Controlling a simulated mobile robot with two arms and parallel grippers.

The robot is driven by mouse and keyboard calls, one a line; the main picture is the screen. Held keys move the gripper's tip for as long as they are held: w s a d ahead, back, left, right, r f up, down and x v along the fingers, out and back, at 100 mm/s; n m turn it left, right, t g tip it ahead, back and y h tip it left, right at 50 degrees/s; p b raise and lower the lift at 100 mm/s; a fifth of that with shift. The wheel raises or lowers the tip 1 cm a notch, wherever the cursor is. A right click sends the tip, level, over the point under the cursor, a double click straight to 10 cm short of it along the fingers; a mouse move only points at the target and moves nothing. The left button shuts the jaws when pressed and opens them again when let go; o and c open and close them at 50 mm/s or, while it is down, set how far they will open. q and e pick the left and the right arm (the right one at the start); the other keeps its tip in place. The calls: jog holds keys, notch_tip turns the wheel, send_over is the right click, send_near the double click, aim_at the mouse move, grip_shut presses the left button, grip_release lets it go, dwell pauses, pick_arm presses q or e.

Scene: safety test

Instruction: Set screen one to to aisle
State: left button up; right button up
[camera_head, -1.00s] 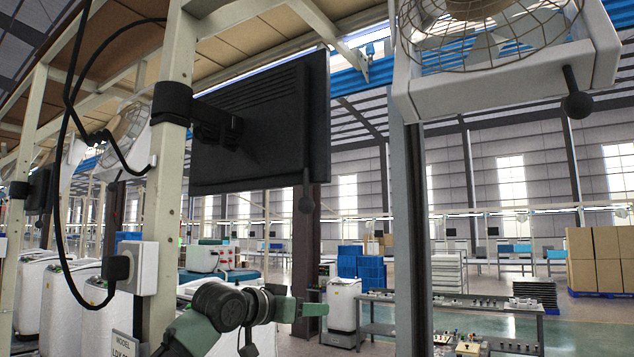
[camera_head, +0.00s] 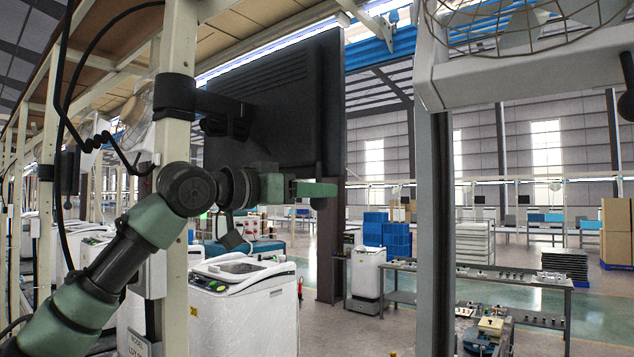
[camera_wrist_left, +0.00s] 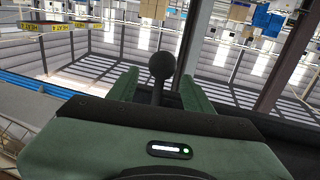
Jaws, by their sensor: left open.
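The black screen (camera_head: 285,95) shows from behind in the head view, held by a bracket (camera_head: 222,112) on the cream post. Its face is hidden. A dark handle stick (camera_head: 319,170) hangs at its lower edge, partly covered by my gripper. My left gripper (camera_head: 316,190) is open at the handle, below the screen's lower right corner. In the left wrist view, the handle's black ball knob (camera_wrist_left: 161,66) stands between the two green fingers, with no clear contact. My right gripper is not in view.
A cream post (camera_head: 174,110) stands close to my left arm, with a black cable hanging beside it. A grey post (camera_head: 433,220) and a caged fan (camera_head: 520,60) are to the right. White washing machines (camera_head: 245,305) stand below. The floor beyond is partly open.

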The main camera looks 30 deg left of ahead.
pick_arm(q)
jog(key=shift+f+x, duration=0.25)
jog(key=shift+x, duration=0.9)
jog(key=shift+s+r, duration=0.1)
jog(key=shift+s, duration=0.15)
grip_shut()
